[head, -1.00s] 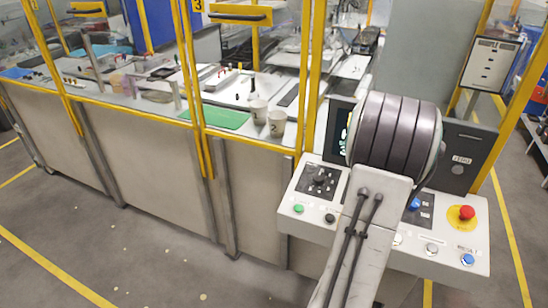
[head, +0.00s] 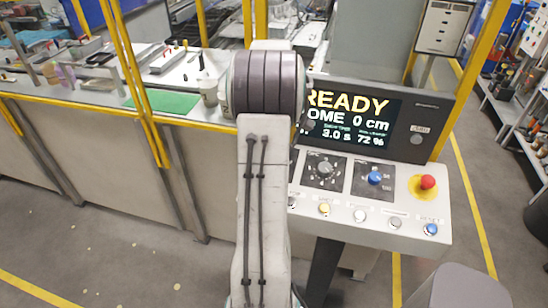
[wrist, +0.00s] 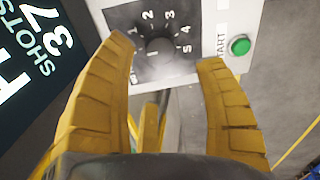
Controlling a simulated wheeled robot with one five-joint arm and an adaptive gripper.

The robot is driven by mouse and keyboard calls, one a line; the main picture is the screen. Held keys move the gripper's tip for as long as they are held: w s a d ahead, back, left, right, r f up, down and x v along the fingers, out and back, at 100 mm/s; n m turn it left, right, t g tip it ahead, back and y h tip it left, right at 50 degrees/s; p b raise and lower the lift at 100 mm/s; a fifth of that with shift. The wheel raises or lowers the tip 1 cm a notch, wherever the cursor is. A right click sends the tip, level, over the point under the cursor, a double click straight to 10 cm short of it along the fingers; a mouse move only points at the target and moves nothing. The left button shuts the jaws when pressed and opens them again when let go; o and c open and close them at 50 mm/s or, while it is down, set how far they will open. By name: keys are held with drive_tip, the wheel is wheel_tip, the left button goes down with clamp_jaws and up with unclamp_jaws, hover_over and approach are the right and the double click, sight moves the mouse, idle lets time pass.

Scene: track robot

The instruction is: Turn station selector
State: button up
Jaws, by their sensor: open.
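The station selector (wrist: 158,48) is a dark round knob on a black plate with the numbers 1 to 5 around it. It shows in the wrist view at the top middle, between the tips of my gripper (wrist: 166,50). My gripper is open, its two yellow ribbed fingers on either side of the knob, apart from it. I cannot tell which number the knob points at. In the head view my arm covers my gripper and this selector.
The console screen (head: 352,118) reads READY. A grey dial (head: 324,170), a blue knob (head: 375,178), and a red emergency button (head: 428,182) are on the console. A green START button (wrist: 240,45) is beside the selector. A yellow-framed bench with a green mat (head: 165,102) is at left.

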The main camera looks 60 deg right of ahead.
drive_tip(key=shift+f+n, duration=0.1)
drive_tip(key=shift+n, duration=0.4)
drive_tip(key=shift+d+f, duration=0.1)
drive_tip(key=shift+f, duration=0.15)
drive_tip(key=shift+w+d+f+p, duration=0.1)
drive_tip(key=shift+d+f+p, duration=0.15)
drive_tip(key=shift+f, duration=0.85)
drive_tip(key=shift+w+d+f+p, duration=0.15)
drive_tip(key=shift+f+p, duration=0.15)
drive_tip(key=shift+f, duration=0.75)
drive_tip(key=shift+w+d+f+p, duration=0.1)
drive_tip(key=shift+d+f+p, duration=0.15)
drive_tip(key=shift+f, duration=0.85)
drive_tip(key=shift+c, duration=0.4)
drive_tip(key=shift+a, duration=0.1)
drive_tip(key=c, duration=1.1)
drive_tip(key=b, duration=0.2)
drive_tip(key=shift+f+m+b, duration=0.3)
drive_tip(key=shift+f+b, duration=0.05)
drive_tip(key=shift+b, duration=0.05)
drive_tip(key=shift+c, duration=0.2)
drive_tip(key=m+b, duration=0.1)
drive_tip(key=b, duration=0.2)
drive_tip(key=shift+r+m+b, duration=0.25)
drive_tip(key=shift+m+b, duration=0.35)
drive_tip(key=shift+b, duration=0.2)
